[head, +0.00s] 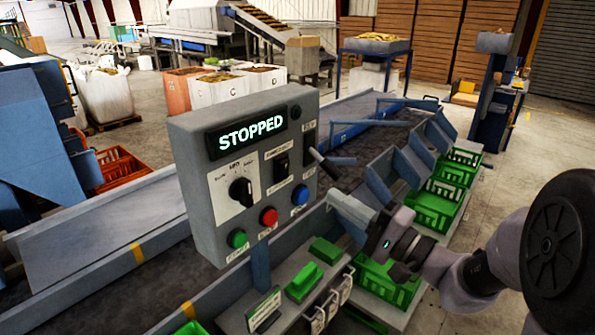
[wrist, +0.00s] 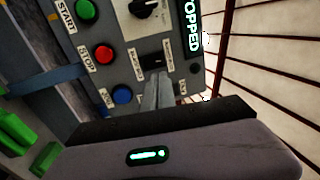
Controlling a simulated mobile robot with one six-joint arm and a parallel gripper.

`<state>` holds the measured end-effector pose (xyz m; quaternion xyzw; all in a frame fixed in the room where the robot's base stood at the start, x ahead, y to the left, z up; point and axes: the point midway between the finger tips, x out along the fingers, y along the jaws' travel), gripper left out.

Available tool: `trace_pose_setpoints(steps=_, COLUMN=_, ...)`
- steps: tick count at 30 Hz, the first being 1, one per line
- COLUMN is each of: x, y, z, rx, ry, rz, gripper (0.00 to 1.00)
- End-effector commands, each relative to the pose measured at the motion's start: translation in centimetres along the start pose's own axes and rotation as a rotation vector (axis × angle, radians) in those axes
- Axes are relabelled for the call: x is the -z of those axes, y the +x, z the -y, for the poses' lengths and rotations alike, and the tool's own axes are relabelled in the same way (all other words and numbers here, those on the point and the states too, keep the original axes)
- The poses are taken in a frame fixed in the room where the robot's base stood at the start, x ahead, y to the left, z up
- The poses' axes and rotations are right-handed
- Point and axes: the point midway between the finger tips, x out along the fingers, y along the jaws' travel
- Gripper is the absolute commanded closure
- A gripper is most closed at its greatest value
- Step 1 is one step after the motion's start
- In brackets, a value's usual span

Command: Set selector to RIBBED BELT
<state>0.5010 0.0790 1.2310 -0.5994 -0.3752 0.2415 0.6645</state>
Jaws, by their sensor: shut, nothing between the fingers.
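A grey control box (head: 190,150) shows STOPPED on its display. On its face, a black switch (head: 281,167) has small labels above and below it that I cannot read. It also shows in the wrist view as a black switch (wrist: 155,61). A black rotary knob (head: 241,191) sits to its left on a white plate.
Green (head: 237,238), red (head: 268,216) and blue (head: 300,195) buttons line the box's lower face. Conveyor belts run behind and left of the box. Green crates (head: 432,210) stand to the right. A shelf (head: 235,318) with green items lies below.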

Motion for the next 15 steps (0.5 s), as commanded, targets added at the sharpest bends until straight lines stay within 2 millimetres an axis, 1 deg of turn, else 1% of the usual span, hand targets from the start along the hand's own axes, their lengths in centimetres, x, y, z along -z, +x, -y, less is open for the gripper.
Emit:
trace_pose_setpoints(steps=1, x=-0.1, y=1.2, z=0.0, rx=-0.001, ry=-0.001, rz=0.005, gripper=1.0)
trace_pose_setpoints(steps=9, x=-0.1, y=7.0, z=0.0, rx=0.0, ry=0.0, rz=0.004, gripper=1.0)
trace_pose_setpoints(steps=12, x=-0.1, y=8.8, z=-0.1, rx=-0.001, ry=0.0, rz=0.003, gripper=1.0)
trace_pose_setpoints(steps=15, x=-0.1, y=10.0, z=0.0, rx=-0.001, ry=0.001, rz=0.002, gripper=1.0)
